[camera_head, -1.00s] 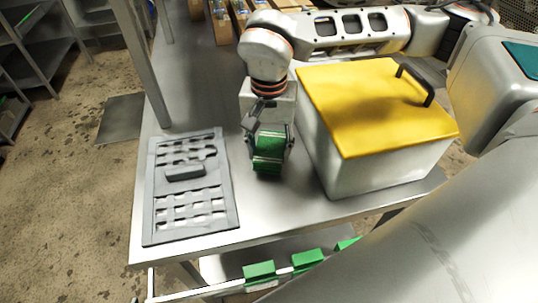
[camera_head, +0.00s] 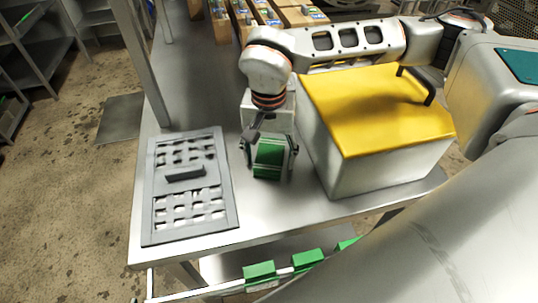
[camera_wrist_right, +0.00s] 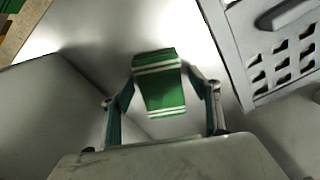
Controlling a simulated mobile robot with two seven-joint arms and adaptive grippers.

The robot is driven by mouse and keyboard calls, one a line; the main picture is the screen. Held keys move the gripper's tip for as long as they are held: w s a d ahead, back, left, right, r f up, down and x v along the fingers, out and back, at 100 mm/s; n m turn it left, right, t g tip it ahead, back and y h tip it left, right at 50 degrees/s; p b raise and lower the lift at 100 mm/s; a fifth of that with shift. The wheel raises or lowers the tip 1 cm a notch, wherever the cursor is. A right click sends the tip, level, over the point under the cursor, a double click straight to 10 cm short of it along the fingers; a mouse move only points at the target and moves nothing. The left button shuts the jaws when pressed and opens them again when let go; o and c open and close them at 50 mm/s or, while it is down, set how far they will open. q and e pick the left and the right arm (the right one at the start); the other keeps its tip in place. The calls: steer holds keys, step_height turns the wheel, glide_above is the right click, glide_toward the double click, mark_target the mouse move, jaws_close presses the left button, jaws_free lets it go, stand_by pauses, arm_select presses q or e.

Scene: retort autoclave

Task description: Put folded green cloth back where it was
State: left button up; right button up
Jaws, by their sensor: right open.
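The folded green cloth (camera_head: 268,158) rests on the steel table between the grey slotted tray and the white box. In the right wrist view the cloth (camera_wrist_right: 160,88) shows white stripes across it. My right gripper (camera_head: 270,160) is open around the cloth, with one finger on each side. In the right wrist view the fingers of the gripper (camera_wrist_right: 160,112) stand apart from the cloth, with gaps on both sides. My left gripper is not in view.
The white box with a yellow lid (camera_head: 385,105) stands close on the right. The grey slotted tray (camera_head: 232,212) lies on the left. Bare steel table (camera_head: 265,215) lies in front. Green clips (camera_head: 258,272) sit on the rail below the front edge. Cartons (camera_head: 245,20) stand behind.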

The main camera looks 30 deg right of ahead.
mark_target(269, 158)
step_height(269, 158, up, 12)
steer(key=shift+r+p, duration=0.15)
steer(key=shift+p, duration=0.25)
stand_by(0.6)
